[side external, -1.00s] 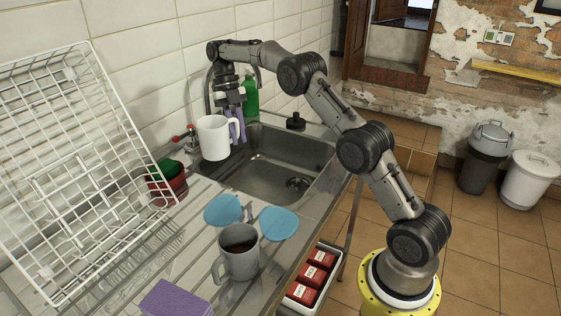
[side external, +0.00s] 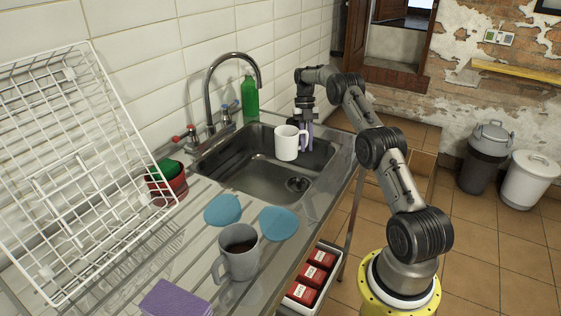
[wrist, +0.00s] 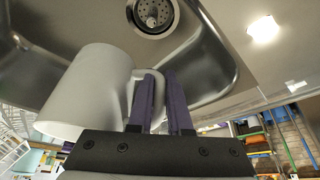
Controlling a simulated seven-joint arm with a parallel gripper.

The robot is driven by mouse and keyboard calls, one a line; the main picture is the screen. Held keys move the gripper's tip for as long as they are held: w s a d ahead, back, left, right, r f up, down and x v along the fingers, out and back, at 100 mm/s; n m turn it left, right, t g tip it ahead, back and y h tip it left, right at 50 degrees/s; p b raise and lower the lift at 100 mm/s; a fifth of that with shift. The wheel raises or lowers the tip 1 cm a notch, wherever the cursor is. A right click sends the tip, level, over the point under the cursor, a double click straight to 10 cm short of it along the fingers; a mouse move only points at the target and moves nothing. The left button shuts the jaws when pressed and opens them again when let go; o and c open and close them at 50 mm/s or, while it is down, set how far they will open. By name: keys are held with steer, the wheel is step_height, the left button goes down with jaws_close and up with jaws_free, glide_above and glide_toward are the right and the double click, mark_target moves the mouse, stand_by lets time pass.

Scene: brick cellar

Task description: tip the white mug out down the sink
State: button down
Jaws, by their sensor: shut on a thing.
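The white mug (side external: 287,143) is upright above the right part of the sink basin, clear of its floor. My gripper (side external: 308,142) is shut on the mug's handle, at the mug's right side. In the wrist view, the purple fingers (wrist: 162,103) close on the handle and the white mug (wrist: 90,88) is left of them. The inside of the mug cannot be seen. The steel sink (side external: 232,172) has a round drain (side external: 297,184) at its front right. The drain also shows at the top of the wrist view (wrist: 154,14).
A curved tap (side external: 208,92) and a green bottle (side external: 250,98) stand behind the sink. A grey mug (side external: 239,262) with dark liquid, two blue discs (side external: 222,209) and a purple sponge (side external: 175,299) are on the drainboard. A white wire rack (side external: 75,170) leans at left.

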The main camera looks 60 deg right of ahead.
steer(key=shift+s+d, duration=0.3)
steer(key=shift+d, duration=0.05)
steer(key=shift+r, duration=0.15)
steer(key=s+a+r+t+h, duration=0.1)
steer(key=a+r+t+h, duration=0.1)
steer(key=a+r+h, duration=0.2)
step_height(320, 180, up, 2)
steer(key=h, duration=0.3)
steer(key=shift+s+a+m+t+h, duration=0.2)
steer(key=shift+a+m+t+h, duration=0.1)
steer(key=shift+m, duration=0.1)
stand_by(0.4)
steer(key=shift+s+a+r+t+h, duration=0.1)
steer(key=shift+a+r+t+h, duration=0.15)
steer(key=shift+r+h, duration=0.5)
steer(key=shift+s+a+r+t+h, duration=0.1)
steer(key=shift+a+r+t+h, duration=0.1)
steer(key=shift+r+h, duration=0.55)
steer(key=shift+a+r+t+h, duration=0.25)
steer(key=shift+r+h, duration=0.3)
steer(key=shift+h, duration=0.35)
stand_by(0.7)
steer(key=shift+a+r+m+h, duration=0.25)
steer(key=shift+r+m+h, duration=0.05)
steer(key=shift+r+h, duration=0.2)
stand_by(0.5)
